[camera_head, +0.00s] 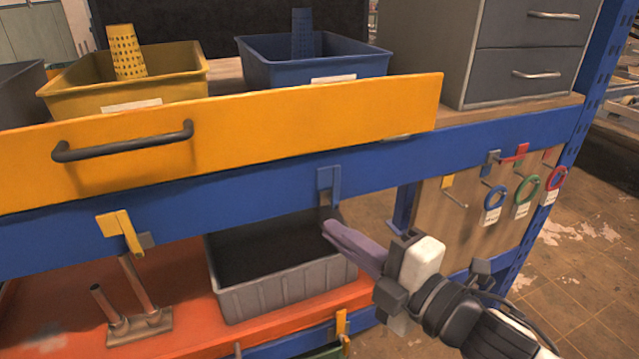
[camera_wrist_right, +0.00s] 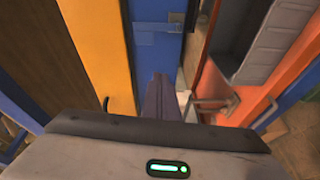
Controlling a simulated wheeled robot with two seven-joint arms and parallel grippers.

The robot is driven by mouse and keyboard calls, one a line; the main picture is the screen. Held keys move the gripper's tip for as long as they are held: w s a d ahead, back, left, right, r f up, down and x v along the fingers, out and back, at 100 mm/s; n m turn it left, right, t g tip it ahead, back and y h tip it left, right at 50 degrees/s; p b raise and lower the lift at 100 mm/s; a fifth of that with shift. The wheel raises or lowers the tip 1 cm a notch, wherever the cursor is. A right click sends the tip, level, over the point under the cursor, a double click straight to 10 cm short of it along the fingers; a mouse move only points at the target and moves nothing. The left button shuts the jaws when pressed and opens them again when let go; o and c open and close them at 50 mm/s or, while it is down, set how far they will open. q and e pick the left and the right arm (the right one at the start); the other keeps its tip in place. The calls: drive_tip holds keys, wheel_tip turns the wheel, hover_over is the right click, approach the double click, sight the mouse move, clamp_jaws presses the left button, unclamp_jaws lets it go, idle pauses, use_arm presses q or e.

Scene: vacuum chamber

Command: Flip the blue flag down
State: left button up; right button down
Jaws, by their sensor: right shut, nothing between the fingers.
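The blue flag (camera_head: 329,180) is a small blue piece on the front of the blue shelf beam (camera_head: 240,190), below the orange drawer. It also shows at the top of the right wrist view (camera_wrist_right: 158,27). Its exact angle is hard to tell. My right gripper (camera_head: 329,229) comes in from the lower right with its purple-grey fingers shut and empty. In the head view the fingertips appear just below the flag's lower end; I cannot tell if they touch it. The fingers also show in the wrist view (camera_wrist_right: 157,82). My left gripper is not in view.
The orange drawer front (camera_head: 300,113) with a dark handle juts out above the beam. A yellow flag (camera_head: 122,228) sits further left. A grey bin (camera_head: 285,295) stands on the red lower shelf. A pegboard (camera_head: 462,222) with coloured rings is to the right.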

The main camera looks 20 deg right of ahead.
sight(320, 188)
drive_tip(key=r, duration=0.1)
drive_tip(key=r+n, duration=0.1)
drive_tip(key=r, duration=0.1)
drive_tip(key=shift+s+a+n, duration=0.2)
drive_tip(key=shift+a+n, duration=0.05)
drive_tip(key=shift+n, duration=0.15)
drive_tip(key=shift+w+f, duration=0.1)
drive_tip(key=x, duration=1)
drive_tip(key=shift+w+a+r, duration=0.1)
drive_tip(key=shift+a+r, duration=0.15)
drive_tip(key=shift+r, duration=0.15)
drive_tip(key=shift+d+f, duration=0.15)
drive_tip(key=shift+d, duration=2)
drive_tip(key=shift+t+y, duration=0.3)
